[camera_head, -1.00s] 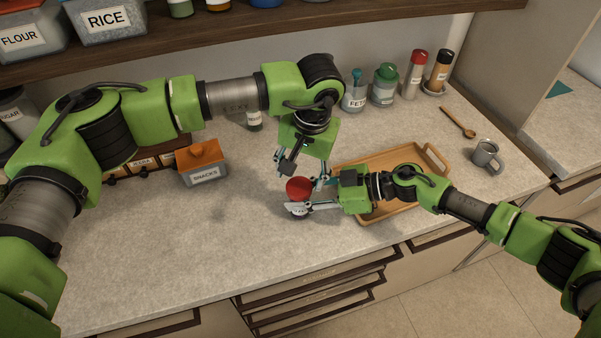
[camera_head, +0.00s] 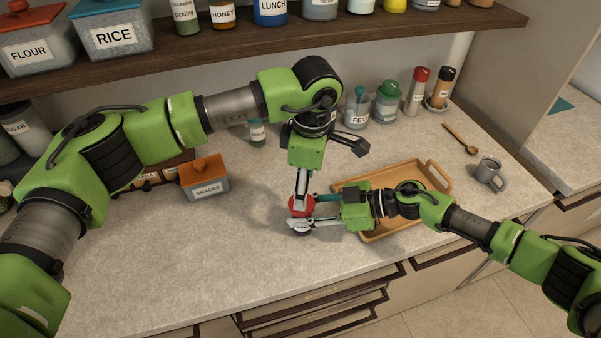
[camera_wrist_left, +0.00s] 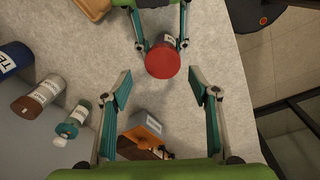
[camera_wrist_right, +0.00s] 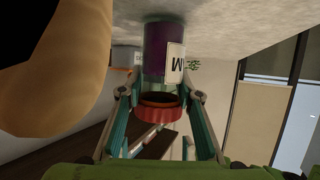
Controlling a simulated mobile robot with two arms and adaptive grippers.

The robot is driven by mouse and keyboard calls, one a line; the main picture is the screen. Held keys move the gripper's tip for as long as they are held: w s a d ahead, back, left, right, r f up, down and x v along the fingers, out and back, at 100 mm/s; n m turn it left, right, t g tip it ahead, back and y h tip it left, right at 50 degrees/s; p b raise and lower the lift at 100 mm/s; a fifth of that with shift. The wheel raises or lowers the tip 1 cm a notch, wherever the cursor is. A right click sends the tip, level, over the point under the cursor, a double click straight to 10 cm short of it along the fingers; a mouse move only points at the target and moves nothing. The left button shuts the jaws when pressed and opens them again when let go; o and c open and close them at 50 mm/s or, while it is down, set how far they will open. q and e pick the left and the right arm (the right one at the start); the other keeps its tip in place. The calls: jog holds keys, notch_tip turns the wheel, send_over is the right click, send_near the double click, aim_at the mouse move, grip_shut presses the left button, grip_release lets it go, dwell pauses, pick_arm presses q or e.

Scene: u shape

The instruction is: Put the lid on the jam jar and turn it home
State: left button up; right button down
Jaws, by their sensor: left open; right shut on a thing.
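The red lid (camera_head: 301,206) sits at the top of the jam jar (camera_wrist_right: 155,48), a purple jar with a white label. I cannot tell how tight the lid is. My right gripper (camera_wrist_right: 160,95) comes in from the right and is shut on the jar, with one finger on each side near the lid. In the left wrist view the lid (camera_wrist_left: 162,63) is a red disc that hides part of the jar. My left gripper (camera_wrist_left: 160,73) points down above the lid, open and empty, its fingers spread apart on either side. Its fingertips look clear of the lid.
A wooden tray (camera_head: 402,230) lies behind my right gripper. A snacks box (camera_head: 205,186) with an orange lid stands to the left. The counter's front left is clear.

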pick_arm(q)
jog(key=n, duration=0.4)
jog(key=shift+r, duration=0.2)
pick_arm(e)
jog(key=shift+r, duration=0.1)
pick_arm(q)
jog(key=n, duration=0.4)
jog(key=shift+r, duration=0.15)
jog(key=n, duration=0.4)
jog(key=shift+r, duration=0.2)
jog(key=n, duration=0.4)
jog(key=shift+a+r, duration=0.1)
jog(key=shift+r, duration=0.05)
jog(key=n, duration=0.4)
jog(key=shift+r, duration=0.2)
jog(key=n, duration=0.4)
jog(key=shift+a+r+g+h, duration=0.15)
jog(key=shift+g+h, duration=0.15)
jog(key=n, duration=0.3)
jog(key=shift+r+n, duration=0.2)
jog(key=shift+n, duration=0.2)
jog(key=n, duration=0.4)
jog(key=shift+a+r+n, duration=0.15)
jog(key=shift+n, duration=0.25)
